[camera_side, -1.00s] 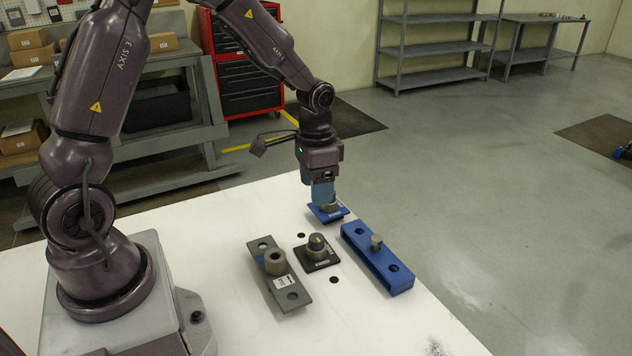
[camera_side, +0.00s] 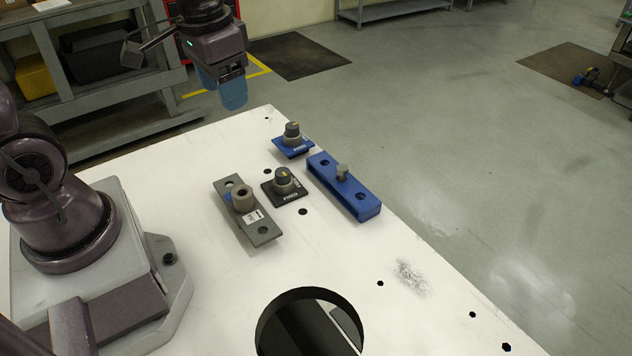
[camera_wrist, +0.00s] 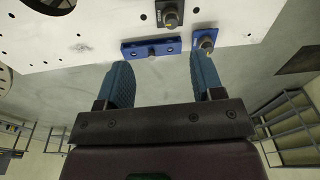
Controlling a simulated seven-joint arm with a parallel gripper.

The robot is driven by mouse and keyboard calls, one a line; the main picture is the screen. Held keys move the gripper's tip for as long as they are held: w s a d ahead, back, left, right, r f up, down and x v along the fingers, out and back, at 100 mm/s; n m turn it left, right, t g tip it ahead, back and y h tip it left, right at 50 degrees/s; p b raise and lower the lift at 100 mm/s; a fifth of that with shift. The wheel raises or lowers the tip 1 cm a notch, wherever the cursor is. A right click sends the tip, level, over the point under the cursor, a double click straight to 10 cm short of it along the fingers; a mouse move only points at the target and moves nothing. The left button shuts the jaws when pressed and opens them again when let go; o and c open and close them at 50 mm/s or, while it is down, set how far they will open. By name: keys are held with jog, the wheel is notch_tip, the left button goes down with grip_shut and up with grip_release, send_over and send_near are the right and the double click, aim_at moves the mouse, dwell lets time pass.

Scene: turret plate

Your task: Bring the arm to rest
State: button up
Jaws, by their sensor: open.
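My gripper (camera_side: 222,92) is raised above the far left edge of the white table in the side view, with its blue fingers pointing down and nothing between them. In the wrist view my gripper (camera_wrist: 155,80) shows its two fingers spread apart and empty. Below and to the right of it in the side view, a blue plate with a grey knob (camera_side: 292,139) sits on the table, clear of the fingers. It also shows in the wrist view (camera_wrist: 206,42).
On the white table (camera_side: 150,200) stand a grey plate with a hollow post (camera_side: 243,200), a black plate with a knob (camera_side: 284,182) and a blue bar with a peg (camera_side: 344,187). A large round hole (camera_side: 300,335) opens at the front. A grey bench (camera_side: 110,110) stands behind.

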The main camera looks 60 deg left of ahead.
jog(key=s+d+r+t, duration=0.4)
jog(key=s+r, duration=0.2)
jog(key=r, duration=0.1)
jog(key=shift+s+r+m+h, duration=0.3)
jog(key=shift+r+m, duration=0.05)
jog(key=shift+m, duration=0.05)
dwell(0.4)
